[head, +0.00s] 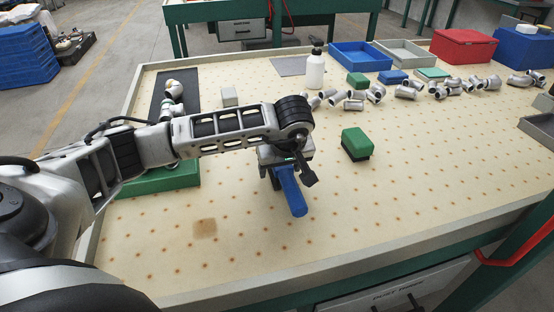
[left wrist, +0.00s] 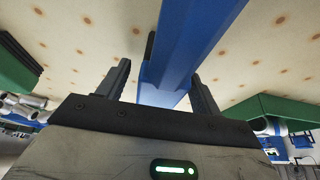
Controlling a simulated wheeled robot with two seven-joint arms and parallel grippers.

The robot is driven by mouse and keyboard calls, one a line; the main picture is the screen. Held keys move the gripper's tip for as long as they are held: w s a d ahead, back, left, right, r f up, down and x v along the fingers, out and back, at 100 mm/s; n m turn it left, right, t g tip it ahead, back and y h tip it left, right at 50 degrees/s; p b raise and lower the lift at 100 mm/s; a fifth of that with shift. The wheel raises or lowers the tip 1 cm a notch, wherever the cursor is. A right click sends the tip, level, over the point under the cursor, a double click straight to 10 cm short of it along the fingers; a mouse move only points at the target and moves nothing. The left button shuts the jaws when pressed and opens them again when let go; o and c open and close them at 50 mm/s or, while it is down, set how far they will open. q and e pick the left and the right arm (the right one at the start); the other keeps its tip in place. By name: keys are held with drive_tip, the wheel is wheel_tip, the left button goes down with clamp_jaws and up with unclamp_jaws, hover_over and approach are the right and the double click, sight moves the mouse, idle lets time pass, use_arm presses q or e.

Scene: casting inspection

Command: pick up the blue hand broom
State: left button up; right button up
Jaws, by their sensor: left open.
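The blue hand broom (head: 292,193) lies on the perforated tabletop near the middle, with its rounded blue end toward the front. Its far part is hidden under my left gripper (head: 288,177). In the left wrist view, the broom's long blue body (left wrist: 192,42) runs between the two dark fingers of my open left gripper (left wrist: 161,72). The fingers stand on either side of it, with a visible gap on the left. I cannot tell whether the right finger touches it. My right gripper is not in view.
A green block with a dark underside (head: 355,142) stands to the right of the broom. A green tray (head: 150,183) lies under my left forearm. A white bottle (head: 316,70), metal pipe fittings (head: 354,104) and a blue tray (head: 345,47) are farther back. The front tabletop is clear.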

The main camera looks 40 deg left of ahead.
use_arm(q)
drive_tip(key=shift+c, duration=0.3)
drive_tip(key=shift+r, duration=0.1)
drive_tip(key=c, duration=1.2)
drive_tip(key=shift+o, duration=0.2)
drive_tip(key=shift+r, duration=0.25)
wheel_tip(320, 180, up, 2)
drive_tip(key=shift+w+r, duration=0.1)
drive_tip(key=s+d+r, duration=0.1)
drive_tip(key=r, duration=0.1)
drive_tip(key=d+r, duration=0.1)
drive_tip(key=r, duration=0.1)
drive_tip(key=s+d+r, duration=0.1)
drive_tip(key=d, duration=0.1)
drive_tip(key=shift+s+r, duration=0.3)
drive_tip(key=shift+r, duration=0.1)
drive_tip(key=s+d+r+p, duration=0.1)
drive_tip(key=s+d+r, duration=0.3)
drive_tip(key=d, duration=0.3)
drive_tip(key=shift+s+d+r, duration=0.25)
drive_tip(key=shift+s, duration=0.6)
